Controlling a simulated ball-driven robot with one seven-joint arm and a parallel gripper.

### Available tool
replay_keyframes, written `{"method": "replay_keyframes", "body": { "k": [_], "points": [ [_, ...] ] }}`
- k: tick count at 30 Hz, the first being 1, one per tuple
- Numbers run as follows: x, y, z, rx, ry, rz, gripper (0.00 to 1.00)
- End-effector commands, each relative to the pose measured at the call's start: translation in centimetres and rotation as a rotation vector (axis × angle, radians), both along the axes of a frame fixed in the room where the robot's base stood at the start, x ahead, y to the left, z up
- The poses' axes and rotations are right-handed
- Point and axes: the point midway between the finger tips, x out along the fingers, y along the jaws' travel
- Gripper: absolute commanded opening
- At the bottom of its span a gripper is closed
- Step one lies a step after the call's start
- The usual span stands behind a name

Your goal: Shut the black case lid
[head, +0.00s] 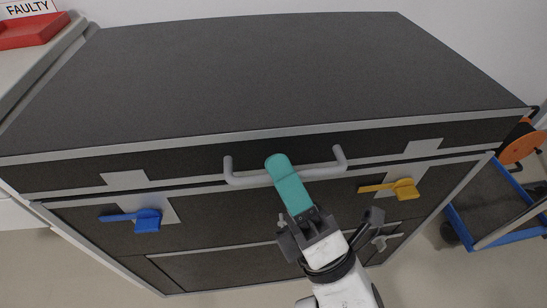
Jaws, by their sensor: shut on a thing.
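The black case lid (250,75) has light metal edges and lies down over the black case body (80,222). I see no clear gap along the front seam. A grey U-shaped lid handle (322,171) sticks out from the middle of the lid's front. My gripper (282,172), with teal fingers, is shut on this handle from the front. The upper finger hides part of the bar and the lower finger is hidden. A blue latch (147,220) and a yellow latch (405,189) sit on the body's front, their levers pointing left.
A red tray (30,32) and a "FAULTY" sign (27,8) stand on a light counter at the upper left. A blue-framed cart (495,205) with an orange round part (520,147) is at the right. Bare floor shows at the lower left.

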Motion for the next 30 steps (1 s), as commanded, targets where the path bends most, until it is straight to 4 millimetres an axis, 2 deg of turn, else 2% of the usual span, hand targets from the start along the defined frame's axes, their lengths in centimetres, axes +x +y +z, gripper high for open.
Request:
{"method": "replay_keyframes", "body": {
  "k": [1,6,20,21,30],
  "points": [
    [0.1,-0.3,-0.9,0.000,0.003,-0.005,0.00],
    [0.1,-0.5,-1.8,0.000,0.004,-0.005,0.00],
    [0.1,-0.5,-2.5,-0.003,0.015,-0.004,0.00],
    [0.1,-0.5,-2.6,-0.003,0.015,-0.004,0.21],
    [0.1,-0.4,-2.4,-0.003,0.011,-0.003,0.23]
  ]
}}
